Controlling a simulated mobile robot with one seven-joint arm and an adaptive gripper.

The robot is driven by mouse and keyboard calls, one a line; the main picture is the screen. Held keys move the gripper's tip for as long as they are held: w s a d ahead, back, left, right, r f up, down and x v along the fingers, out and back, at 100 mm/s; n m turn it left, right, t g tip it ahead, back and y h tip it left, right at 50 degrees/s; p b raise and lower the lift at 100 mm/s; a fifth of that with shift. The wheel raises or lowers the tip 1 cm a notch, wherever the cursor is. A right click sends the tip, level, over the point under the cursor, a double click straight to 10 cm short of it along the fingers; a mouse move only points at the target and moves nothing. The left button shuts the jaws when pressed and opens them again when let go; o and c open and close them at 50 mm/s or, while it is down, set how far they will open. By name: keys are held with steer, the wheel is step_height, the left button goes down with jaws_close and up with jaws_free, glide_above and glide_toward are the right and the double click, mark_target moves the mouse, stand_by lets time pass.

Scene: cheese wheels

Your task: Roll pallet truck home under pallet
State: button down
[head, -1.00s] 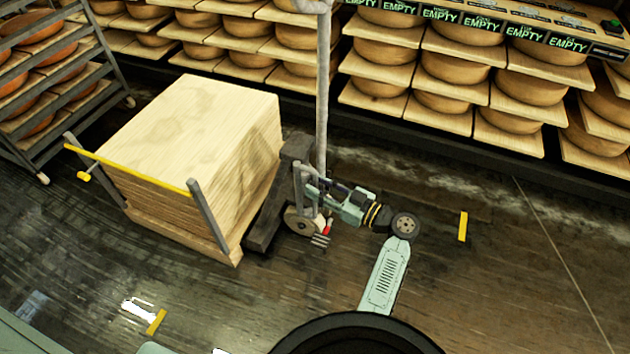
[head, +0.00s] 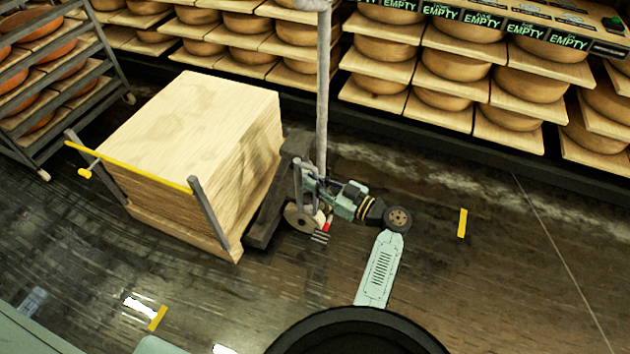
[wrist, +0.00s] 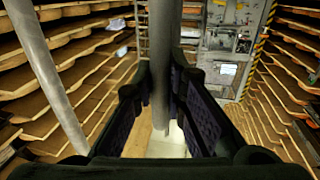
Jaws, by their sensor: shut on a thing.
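The pallet (head: 180,232) carries a tall stack of pale boards (head: 190,115). The pallet truck's dark body (head: 265,215) stands close against the pallet's right side, its forks not visible. A small gap or contact there cannot be told apart. My gripper (head: 308,186) is shut on the truck's grey upright handle, just right of the dark body. In the wrist view a dark bar (wrist: 161,75) stands between the two finger pads of my gripper (wrist: 178,95).
A grey frame with a yellow bar (head: 130,167) stands at the pallet's front left. A rack of cheeses (head: 60,95) is at far left. Cheese shelves (head: 450,75) line the back. A pale pole (head: 322,90) rises behind my gripper. Wet floor at right is open, with a yellow mark (head: 462,223).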

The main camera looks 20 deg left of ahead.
stand_by(0.7)
steer(key=shift+w+b+v, duration=0.2)
steer(key=shift+b+v, duration=0.8)
steer(key=shift+b, duration=0.2)
steer(key=c, duration=1.6)
jaws_free()
steer(key=shift+a, duration=0.2)
steer(key=shift+c, duration=0.2)
steer(key=shift+d, duration=0.1)
steer(key=v, duration=1.2)
